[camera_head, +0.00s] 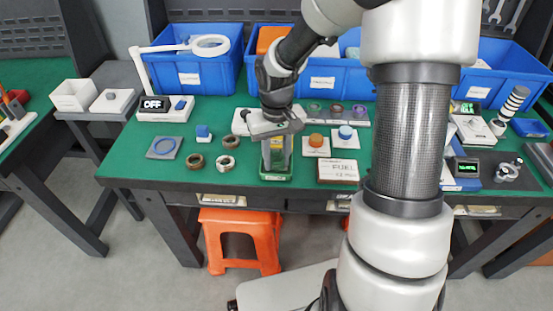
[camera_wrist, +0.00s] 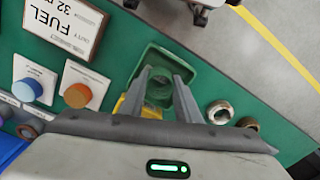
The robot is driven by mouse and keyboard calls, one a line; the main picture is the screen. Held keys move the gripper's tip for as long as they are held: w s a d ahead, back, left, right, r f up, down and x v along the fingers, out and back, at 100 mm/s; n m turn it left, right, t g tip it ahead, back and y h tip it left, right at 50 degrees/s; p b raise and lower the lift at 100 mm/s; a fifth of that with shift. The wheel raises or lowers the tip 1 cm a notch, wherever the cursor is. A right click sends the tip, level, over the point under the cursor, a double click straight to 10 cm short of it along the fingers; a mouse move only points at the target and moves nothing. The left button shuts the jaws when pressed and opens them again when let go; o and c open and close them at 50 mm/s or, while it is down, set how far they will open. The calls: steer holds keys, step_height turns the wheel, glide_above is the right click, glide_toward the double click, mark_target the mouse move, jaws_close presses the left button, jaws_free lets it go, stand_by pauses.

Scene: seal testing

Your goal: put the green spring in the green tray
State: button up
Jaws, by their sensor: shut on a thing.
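The green tray (camera_head: 277,178) stands at the front edge of the green-topped bench, and it also shows in the wrist view (camera_wrist: 190,62). My gripper (camera_head: 277,166) points down over the tray, with its fingertips (camera_wrist: 163,76) at or just above the tray's opening. Between the fingers is a dark green round coil, the green spring (camera_wrist: 158,92), and the gripper is shut on it. I cannot tell whether the spring touches the tray floor. In the head view the fingers and tray hide the spring.
A white FUEL box (camera_head: 338,171) stands right of the tray. Two metal rings (camera_head: 227,164) lie to its left. Orange (camera_head: 316,140) and blue (camera_head: 345,132) knobs on white plates stand behind right. Blue bins (camera_head: 195,72) line the back. An orange stool (camera_head: 240,235) stands below.

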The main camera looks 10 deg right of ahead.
steer(key=shift+f, duration=0.2)
steer(key=o, duration=0.8)
steer(key=shift+r, duration=0.1)
step_height(320, 180, up, 12)
steer(key=p, duration=0.3)
steer(key=shift+r, duration=0.2)
